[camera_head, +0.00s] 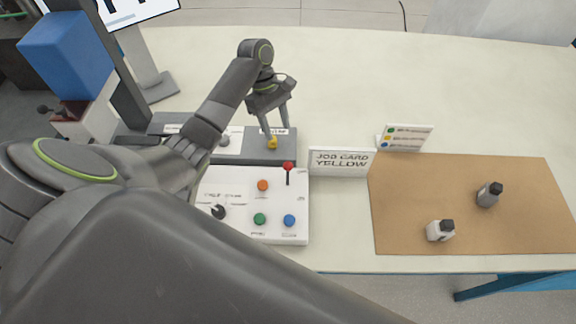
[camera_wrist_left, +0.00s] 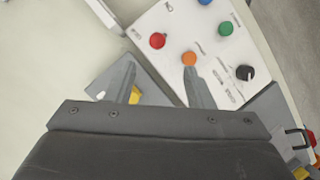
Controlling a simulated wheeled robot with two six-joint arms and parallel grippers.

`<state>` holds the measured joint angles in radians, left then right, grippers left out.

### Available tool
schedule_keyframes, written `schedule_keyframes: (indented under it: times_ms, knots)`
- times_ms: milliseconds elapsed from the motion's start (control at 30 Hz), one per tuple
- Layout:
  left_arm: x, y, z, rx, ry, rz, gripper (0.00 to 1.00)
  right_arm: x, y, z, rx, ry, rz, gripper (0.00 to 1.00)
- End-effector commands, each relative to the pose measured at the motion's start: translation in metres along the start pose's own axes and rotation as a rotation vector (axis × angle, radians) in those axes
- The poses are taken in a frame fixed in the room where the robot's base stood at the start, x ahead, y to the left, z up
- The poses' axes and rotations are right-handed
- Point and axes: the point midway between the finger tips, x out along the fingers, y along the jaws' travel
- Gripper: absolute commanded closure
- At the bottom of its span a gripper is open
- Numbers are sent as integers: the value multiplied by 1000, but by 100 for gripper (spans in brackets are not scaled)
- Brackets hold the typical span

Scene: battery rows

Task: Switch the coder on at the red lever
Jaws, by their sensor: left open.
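The red lever (camera_head: 288,167) has a red ball on a dark stem and stands upright at the back right corner of the white control panel (camera_head: 235,232). In the left wrist view the red ball (camera_wrist_left: 157,41) shows beyond the fingertips, left of the orange knob (camera_wrist_left: 188,59). My left gripper (camera_head: 278,130) is open, pointing down over the grey block behind the panel, apart from the lever. A small yellow piece (camera_head: 272,143) is at its near fingertip; whether they touch, I cannot tell. My right gripper is out of view.
The panel also carries orange (camera_head: 263,185), green (camera_head: 260,218) and blue (camera_head: 289,220) knobs and a black dial (camera_head: 218,211). A job card reading YELLOW (camera_head: 338,172) stands right of the lever. A brown mat (camera_head: 420,190) holds two small bottles.

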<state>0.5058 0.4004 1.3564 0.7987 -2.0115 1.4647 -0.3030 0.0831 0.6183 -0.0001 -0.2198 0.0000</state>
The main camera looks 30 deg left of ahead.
Motion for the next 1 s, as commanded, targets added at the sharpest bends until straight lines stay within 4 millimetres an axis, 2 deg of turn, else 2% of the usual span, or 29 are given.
schedule_keyframes:
  times_ms: [33, 100, 200, 467, 600, 733, 1000]
  knots:
    - [15, 0, -2, 0, -1, -1, 52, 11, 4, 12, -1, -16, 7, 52]
    - [26, 0, -2, 1, 0, -1, 52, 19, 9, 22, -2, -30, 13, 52]
    - [40, 0, -2, 1, 0, 0, 52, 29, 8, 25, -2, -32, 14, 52]
    - [79, 0, -2, 1, 0, 0, 52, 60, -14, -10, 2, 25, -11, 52]
    - [99, 0, -2, 2, 0, 0, 52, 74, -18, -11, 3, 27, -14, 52]
    - [123, 0, -1, 1, -1, -1, 52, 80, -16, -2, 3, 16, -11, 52]
    - [146, 0, 0, 1, 1, 0, 52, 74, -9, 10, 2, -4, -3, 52]
